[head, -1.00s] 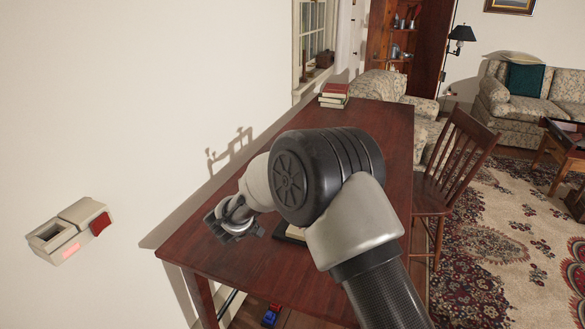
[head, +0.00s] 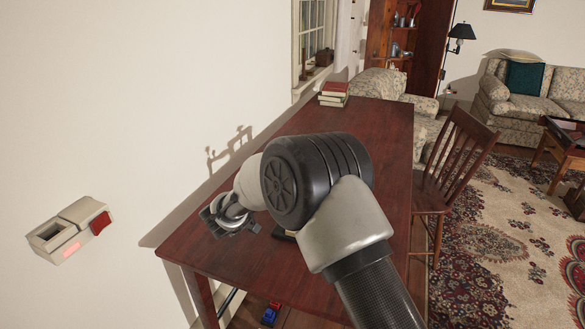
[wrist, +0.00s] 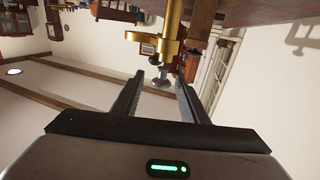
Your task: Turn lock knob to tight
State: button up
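In the wrist view a brass-coloured fitting (wrist: 172,32) hangs at the top centre, close to dark reddish wood. A small grey metallic knob (wrist: 160,80) shows at its lower end, lying in line with the gap between my fingertips; I take it for the lock knob. My gripper (wrist: 159,77) is open, with one finger on each side of the gap. Contact with the knob cannot be told. In the head view my gripper (head: 232,213) is over the near left part of the wooden table (head: 375,125), and my arm hides the fitting.
A stack of books (head: 334,94) lies at the table's far end. A wooden chair (head: 455,165) stands at its right side. The white wall runs along the left, with a pale box with a red part (head: 72,228) in front of it. Rug floor lies right.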

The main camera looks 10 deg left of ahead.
jog(key=p+v, duration=0.3)
jog(key=v, duration=1.4)
jog(key=shift+s, duration=0.25)
